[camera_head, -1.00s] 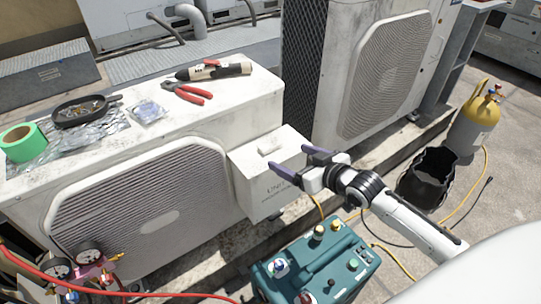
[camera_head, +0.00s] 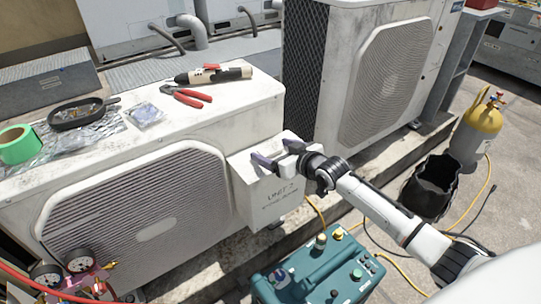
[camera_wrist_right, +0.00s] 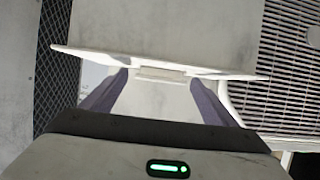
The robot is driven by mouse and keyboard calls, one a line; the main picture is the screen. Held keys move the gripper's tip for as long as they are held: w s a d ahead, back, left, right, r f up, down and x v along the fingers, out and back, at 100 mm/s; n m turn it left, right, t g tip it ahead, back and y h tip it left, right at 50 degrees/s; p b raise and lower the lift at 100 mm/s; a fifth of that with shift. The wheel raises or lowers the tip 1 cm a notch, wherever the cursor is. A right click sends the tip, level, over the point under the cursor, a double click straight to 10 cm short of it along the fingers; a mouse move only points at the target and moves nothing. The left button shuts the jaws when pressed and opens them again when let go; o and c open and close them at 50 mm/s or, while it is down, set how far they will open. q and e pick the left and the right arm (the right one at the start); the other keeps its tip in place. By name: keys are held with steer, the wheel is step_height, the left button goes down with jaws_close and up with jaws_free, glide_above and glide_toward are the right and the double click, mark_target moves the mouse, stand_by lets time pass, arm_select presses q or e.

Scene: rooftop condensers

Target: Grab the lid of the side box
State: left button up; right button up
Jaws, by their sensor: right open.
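The side box (camera_head: 280,200) is a pale box marked "UNIT 2", fixed to the right end of the near condenser. Its flat lid (camera_head: 241,161) is on top; in the right wrist view the lid (camera_wrist_right: 100,54) shows as a thin white plate with a small raised grip (camera_wrist_right: 160,75). My right gripper (camera_head: 268,151) is over the lid with its purple fingers apart. In the right wrist view the open fingers (camera_wrist_right: 159,78) stand on either side of the grip, with no clear contact. My left gripper is not in view.
Red pliers (camera_head: 186,96), a torch-like tool (camera_head: 215,75), a black tray (camera_head: 82,113) and green tape (camera_head: 18,145) lie on the near condenser. A teal machine (camera_head: 320,272), a black bucket (camera_head: 430,187) and a yellow-topped cylinder (camera_head: 477,130) stand on the roof. A second condenser (camera_head: 330,60) rises behind the box.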

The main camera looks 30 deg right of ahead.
steer(key=c, duration=1.3)
steer(key=shift+r, duration=0.1)
